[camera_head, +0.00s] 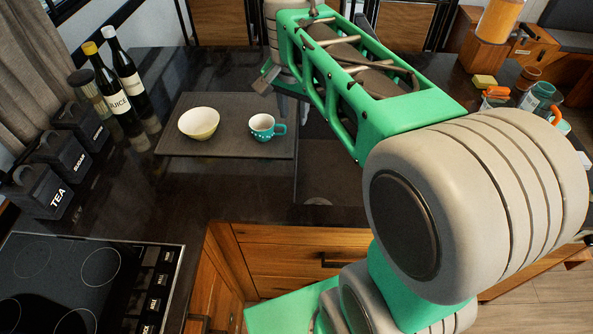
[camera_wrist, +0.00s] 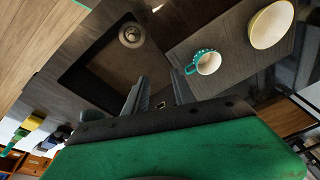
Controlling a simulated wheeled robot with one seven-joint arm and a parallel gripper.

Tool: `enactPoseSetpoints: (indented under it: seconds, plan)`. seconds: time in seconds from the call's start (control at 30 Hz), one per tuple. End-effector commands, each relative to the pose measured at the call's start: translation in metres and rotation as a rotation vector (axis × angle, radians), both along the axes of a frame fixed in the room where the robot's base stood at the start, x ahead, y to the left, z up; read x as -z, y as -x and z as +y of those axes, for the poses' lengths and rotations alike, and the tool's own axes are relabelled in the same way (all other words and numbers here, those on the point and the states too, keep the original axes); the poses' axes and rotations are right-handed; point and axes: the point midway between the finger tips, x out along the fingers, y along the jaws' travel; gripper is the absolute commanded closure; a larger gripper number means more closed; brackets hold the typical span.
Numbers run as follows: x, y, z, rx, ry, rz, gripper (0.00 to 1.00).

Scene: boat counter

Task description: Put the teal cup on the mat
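The teal cup (camera_head: 263,127) stands upright on the dark mat (camera_head: 225,147), near its right side, with its handle toward the right. In the wrist view the teal cup (camera_wrist: 208,62) shows its pale inside, and it sits near the edge of the mat (camera_wrist: 222,38). My gripper (camera_wrist: 160,88) is open, with its two fingers apart and nothing between them. It is above the counter beside the cup, over the sink side, and does not touch the cup. In the head view my arm hides much of the gripper.
A cream bowl (camera_head: 199,123) sits on the mat left of the cup. Bottles (camera_head: 125,71) and black canisters (camera_head: 79,131) stand at the left, above a cooktop (camera_head: 72,280). A sink (camera_wrist: 104,68) lies right beside the mat. Cups and other small items (camera_head: 543,91) stand at far right.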

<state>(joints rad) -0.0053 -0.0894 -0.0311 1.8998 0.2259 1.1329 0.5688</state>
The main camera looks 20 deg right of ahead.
Motion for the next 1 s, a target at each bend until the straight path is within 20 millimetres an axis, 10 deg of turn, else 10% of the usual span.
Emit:
enactPoseSetpoints:
  seconds: [0.33, 1.0]
  plan:
    - [0.054, 0.12, 0.035, -0.698, 0.13, -0.111, 0.69]
    - [0.062, 0.129, 0.039, -0.762, 0.143, -0.121, 0.69]
